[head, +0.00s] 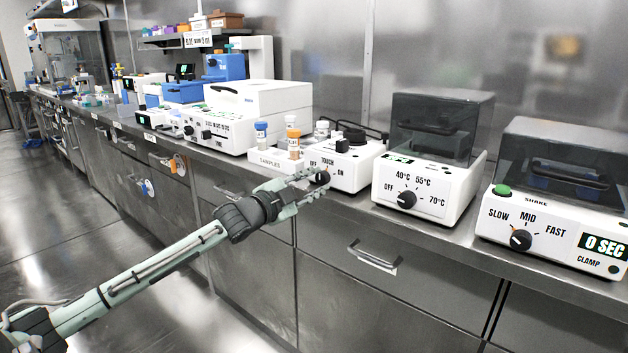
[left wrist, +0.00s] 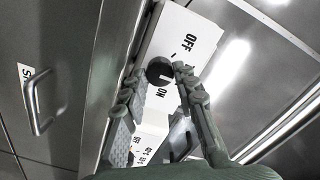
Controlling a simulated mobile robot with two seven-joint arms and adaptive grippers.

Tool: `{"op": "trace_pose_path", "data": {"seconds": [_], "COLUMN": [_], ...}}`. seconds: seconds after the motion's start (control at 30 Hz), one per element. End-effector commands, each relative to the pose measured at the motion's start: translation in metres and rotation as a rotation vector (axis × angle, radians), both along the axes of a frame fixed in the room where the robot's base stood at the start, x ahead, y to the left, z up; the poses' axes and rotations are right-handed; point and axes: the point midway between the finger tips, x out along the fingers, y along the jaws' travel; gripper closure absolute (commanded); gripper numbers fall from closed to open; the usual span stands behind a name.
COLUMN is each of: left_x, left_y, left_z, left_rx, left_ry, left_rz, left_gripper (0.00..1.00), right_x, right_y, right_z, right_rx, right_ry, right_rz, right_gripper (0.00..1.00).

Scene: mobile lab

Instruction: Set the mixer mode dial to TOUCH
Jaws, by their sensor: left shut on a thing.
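The mixer (head: 352,172) is a white box with a dark round top, on the bench at the middle of the head view. Its front reads OFF, TOUCH and ON around a black mode dial (head: 323,177). My left gripper (head: 318,183) is at that front, shut on the dial. In the left wrist view its fingers (left wrist: 157,88) lie on both sides of the dial (left wrist: 158,69). OFF shows at upper right and ON below the dial; TOUCH is hidden there. A pale mark shows on the dial's lower right; its exact setting is unclear. My right gripper is not in view.
A white sample rack (head: 275,161) with tubes stands just left of the mixer. A heater with a dark lid (head: 425,187) stands close on the right, then a shaker (head: 550,228). Drawer handles (head: 372,258) stick out below the bench edge.

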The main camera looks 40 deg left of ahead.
Motion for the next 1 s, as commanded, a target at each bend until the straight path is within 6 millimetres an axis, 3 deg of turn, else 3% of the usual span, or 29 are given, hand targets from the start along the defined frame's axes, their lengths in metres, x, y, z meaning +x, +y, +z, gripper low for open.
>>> {"op": "trace_pose_path", "data": {"seconds": [0.53,0.57,0.7,1.0], "left_x": [-0.0001,-0.0001,-0.0001,-0.0005], "left_y": [-0.0004,-0.0004,-0.0003,-0.0001], "left_z": [-0.0014,-0.0014,-0.0011,-0.0005], "left_rx": [0.025,0.025,0.024,0.024], "left_ry": [0.000,0.000,0.000,-0.002], "left_rz": [0.000,0.000,0.000,0.000], "left_gripper": [1.00,0.69,0.52,0.51], "right_x": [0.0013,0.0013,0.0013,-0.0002], "right_y": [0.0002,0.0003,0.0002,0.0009], "right_z": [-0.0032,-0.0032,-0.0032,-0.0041], "right_rx": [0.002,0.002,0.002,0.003], "right_ry": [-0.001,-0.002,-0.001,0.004], "right_rz": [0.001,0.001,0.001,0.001], "right_gripper": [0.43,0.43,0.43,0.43]}}
